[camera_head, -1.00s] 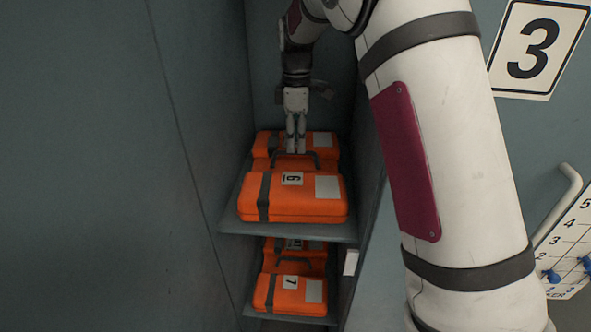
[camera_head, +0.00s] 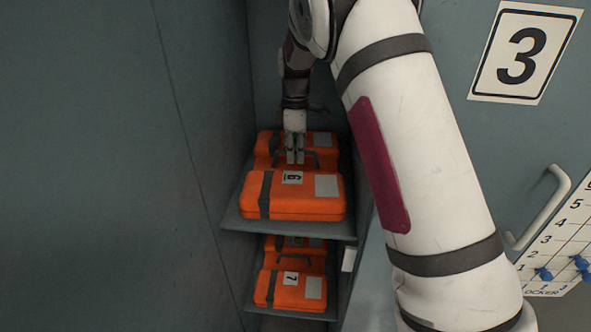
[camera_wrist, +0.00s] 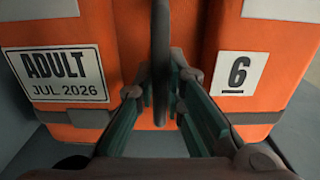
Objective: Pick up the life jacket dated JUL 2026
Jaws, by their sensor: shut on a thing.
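The orange life jacket (camera_head: 285,208) numbered 6 sits at the front of the upper shelf in the head view. In the wrist view the same jacket (camera_wrist: 218,45) shows an ADULT JUL 2026 label on the left and a 6 label on the right. My gripper (camera_head: 295,160) is at its dark carrying handle, seen nearly edge-on in the wrist view (camera_wrist: 160,60). The fingers (camera_wrist: 158,95) are on both sides of this handle and shut on it. The jacket appears still on the shelf; a small gap below it cannot be told.
Locker walls (camera_head: 200,120) stand close on the left. A door handle (camera_head: 545,208) and peg board (camera_head: 562,250) are at right.

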